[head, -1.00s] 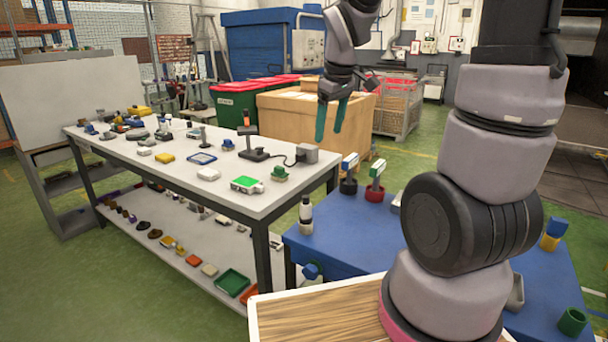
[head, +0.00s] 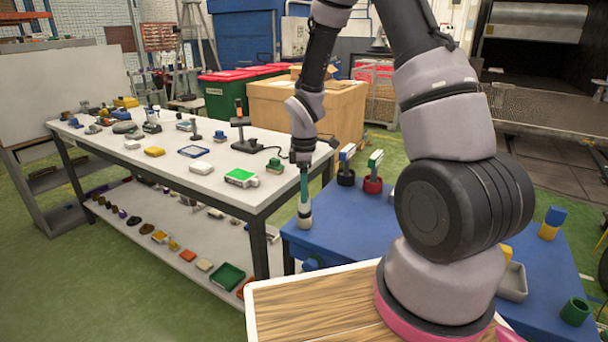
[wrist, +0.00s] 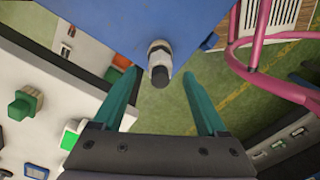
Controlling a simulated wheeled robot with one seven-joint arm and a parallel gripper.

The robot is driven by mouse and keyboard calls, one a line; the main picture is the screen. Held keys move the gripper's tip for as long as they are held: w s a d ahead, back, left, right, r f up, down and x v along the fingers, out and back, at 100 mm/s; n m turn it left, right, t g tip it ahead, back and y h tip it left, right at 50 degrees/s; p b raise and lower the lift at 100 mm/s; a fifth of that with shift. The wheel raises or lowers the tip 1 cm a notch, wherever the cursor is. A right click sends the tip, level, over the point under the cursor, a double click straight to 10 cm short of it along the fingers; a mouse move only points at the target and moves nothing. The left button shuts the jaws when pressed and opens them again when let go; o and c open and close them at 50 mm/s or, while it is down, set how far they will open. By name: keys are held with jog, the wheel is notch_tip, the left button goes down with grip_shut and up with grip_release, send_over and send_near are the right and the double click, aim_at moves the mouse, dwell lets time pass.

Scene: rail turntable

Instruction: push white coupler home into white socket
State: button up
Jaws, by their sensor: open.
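The white coupler (head: 305,207) stands upright at the near left corner of the blue table, white with a dark band. In the wrist view the white-and-black piece (wrist: 159,50) has a dark top end towards the camera. Where the coupler ends and the white socket begins, I cannot tell. My gripper (wrist: 162,76) has its two teal fingers spread, one on each side of the dark top. In the head view my gripper (head: 304,184) points down right above the coupler, its fingers seen edge-on. Whether they touch it I cannot tell.
On the blue table (head: 335,235) a black holder (head: 346,177) and a red holder (head: 373,185) stand behind, each with an upright piece. A green cup (head: 575,312) is at the right. The white workbench (head: 245,200), full of parts, lies close on the left.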

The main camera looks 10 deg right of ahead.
aim_at(304, 207)
notch_tip(304, 207, down, 5)
jog(key=shift+r, duration=0.1)
dwell(0.3)
grip_shut()
